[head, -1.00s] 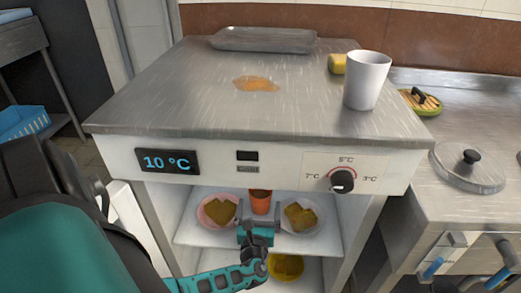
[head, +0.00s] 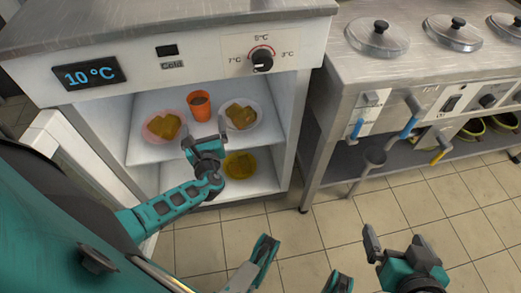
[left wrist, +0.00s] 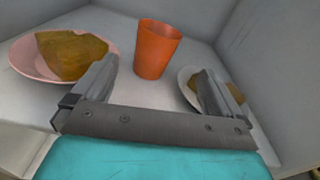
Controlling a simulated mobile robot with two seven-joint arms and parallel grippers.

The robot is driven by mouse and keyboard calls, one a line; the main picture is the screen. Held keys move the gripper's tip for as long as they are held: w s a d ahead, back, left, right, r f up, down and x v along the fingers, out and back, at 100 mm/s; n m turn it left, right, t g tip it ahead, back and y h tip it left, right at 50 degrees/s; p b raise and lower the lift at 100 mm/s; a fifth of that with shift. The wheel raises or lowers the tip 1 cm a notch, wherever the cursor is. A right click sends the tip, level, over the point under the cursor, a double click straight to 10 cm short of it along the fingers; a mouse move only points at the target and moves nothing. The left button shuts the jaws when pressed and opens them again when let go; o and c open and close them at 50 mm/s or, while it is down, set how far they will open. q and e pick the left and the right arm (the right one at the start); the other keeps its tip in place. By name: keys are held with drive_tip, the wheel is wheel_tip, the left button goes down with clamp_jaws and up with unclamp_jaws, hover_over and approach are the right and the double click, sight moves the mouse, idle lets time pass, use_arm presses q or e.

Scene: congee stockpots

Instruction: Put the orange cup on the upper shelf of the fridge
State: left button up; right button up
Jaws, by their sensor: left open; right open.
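The orange cup (head: 200,106) stands upright on the fridge's upper shelf (head: 150,152), between a pink plate (head: 149,135) and a white plate (head: 254,118), both with brown food. My left gripper (head: 203,139) is open and empty at the front of that shelf, just in front of the cup. In the left wrist view the cup (left wrist: 158,45) stands beyond the spread fingers, in the gap between them and apart from both. My right gripper (head: 394,238) is open and empty, low over the floor at the lower right.
A yellow plate (head: 240,166) with food is on the lower shelf. The open fridge door (head: 75,160) is at the left. A steel counter (head: 350,85) with lidded pots and blue-handled taps stands right of the fridge. The tiled floor in front is clear.

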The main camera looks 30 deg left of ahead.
use_arm(q)
drive_tip(key=s+d+r+n+h, duration=0.2)
drive_tip(key=s+d+n+h, duration=0.1)
drive_tip(key=d+n+h, duration=0.2)
drive_tip(key=s+d+r+n+g+h, duration=0.1)
drive_tip(key=s+d+r+n+h, duration=0.2)
drive_tip(key=d+n, duration=0.7)
drive_tip(key=s+d+r+n+g+h, duration=0.1)
drive_tip(key=s+d+r+n+h, duration=0.2)
drive_tip(key=d+n+h, duration=0.4)
drive_tip(key=d+n, duration=0.1)
drive_tip(key=d, duration=0.4)
drive_tip(key=shift+s, duration=0.3)
use_arm(e)
drive_tip(key=shift+w+r, duration=0.1)
use_arm(q)
drive_tip(key=shift+r, duration=0.1)
drive_tip(key=shift+r, duration=0.1)
use_arm(e)
drive_tip(key=shift+r, duration=0.1)
